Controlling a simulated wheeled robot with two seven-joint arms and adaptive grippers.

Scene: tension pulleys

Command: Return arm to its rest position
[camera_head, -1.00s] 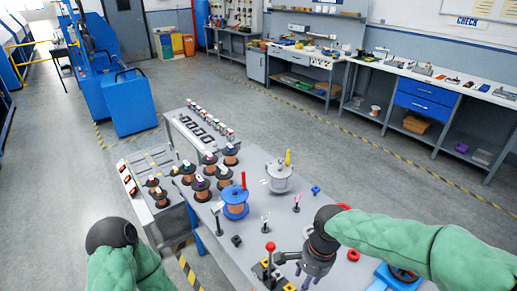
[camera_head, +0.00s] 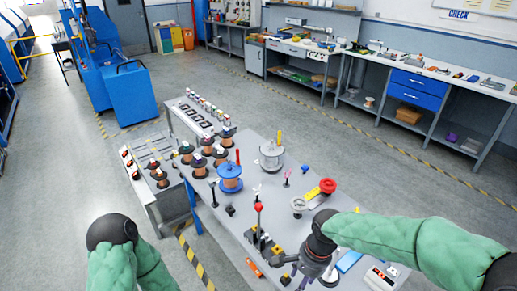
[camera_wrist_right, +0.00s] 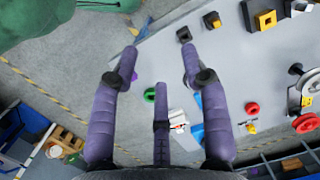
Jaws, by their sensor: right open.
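My right arm, in a green sleeve, reaches in from the right in the head view. Its right gripper (camera_head: 300,283) hangs above the near part of the grey work table (camera_head: 262,213). In the right wrist view the right gripper (camera_wrist_right: 161,60) shows three purple fingers spread apart, with nothing between them. Past the fingers lie the table edge and the floor. My left arm stands at the lower left of the head view, sleeve and dark round joint showing; its gripper fingers are not visible.
Close to the right gripper stand a red-topped lever (camera_head: 259,208), a red roller (camera_head: 327,186) and a pale pulley (camera_head: 299,204). A blue spool (camera_head: 230,178), a metal pot (camera_head: 271,157) and several copper spools stand further back.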

